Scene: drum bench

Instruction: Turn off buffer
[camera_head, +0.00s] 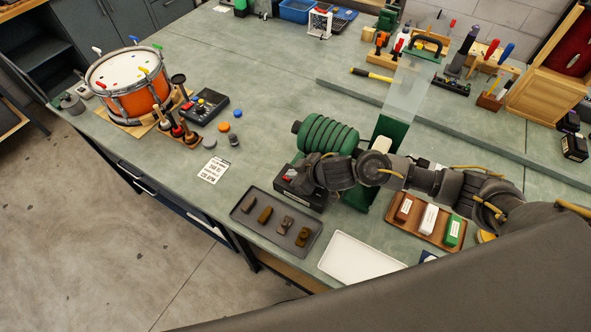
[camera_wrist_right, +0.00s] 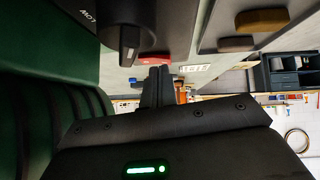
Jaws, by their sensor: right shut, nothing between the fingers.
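The buffer is a green machine with a ribbed, rounded body (camera_head: 325,135) on the bench. It also fills the left of the right wrist view (camera_wrist_right: 50,120). In front of it is a dark control box (camera_head: 302,196) with a red button (camera_head: 288,178). In the right wrist view the box shows at the top with a black knob (camera_wrist_right: 130,38), and the red button (camera_wrist_right: 154,58) lies just beyond my fingertips. My right gripper (camera_head: 298,181) is shut and empty, close to the red button. I cannot tell whether it touches. My left gripper is not in view.
A dark tray (camera_head: 250,227) with several small brown pieces and a white tray (camera_head: 350,262) lie in front. A wooden tray (camera_head: 429,240) holds labelled bars. A clear shield (camera_head: 405,92) stands behind the buffer. An orange drum (camera_head: 140,98) is at far left.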

